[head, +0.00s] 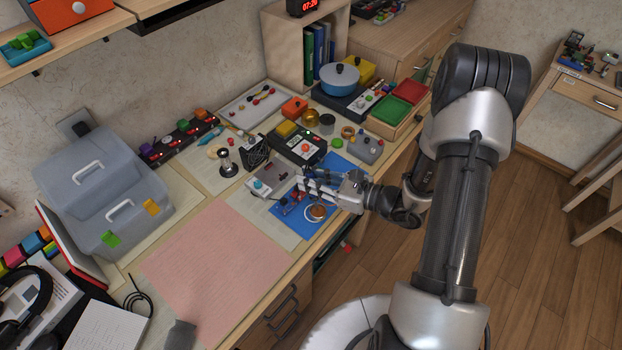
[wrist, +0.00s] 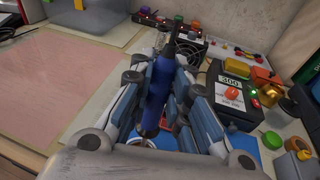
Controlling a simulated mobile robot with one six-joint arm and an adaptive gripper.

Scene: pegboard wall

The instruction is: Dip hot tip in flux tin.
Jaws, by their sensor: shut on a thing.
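My gripper (head: 312,185) is over the blue mat (head: 286,220) at the desk's front edge. The tip itself cannot be made out. A small round tin with amber contents (head: 317,211), which looks like the flux tin, sits on the mat just in front of the gripper. Its rim partly shows low in the wrist view (wrist: 140,143). The iron looks apart from it.
A black soldering station (head: 298,147) with a red knob stands behind the gripper; its display reads 300 in the wrist view (wrist: 232,82). The pink mat (head: 215,270) is clear.

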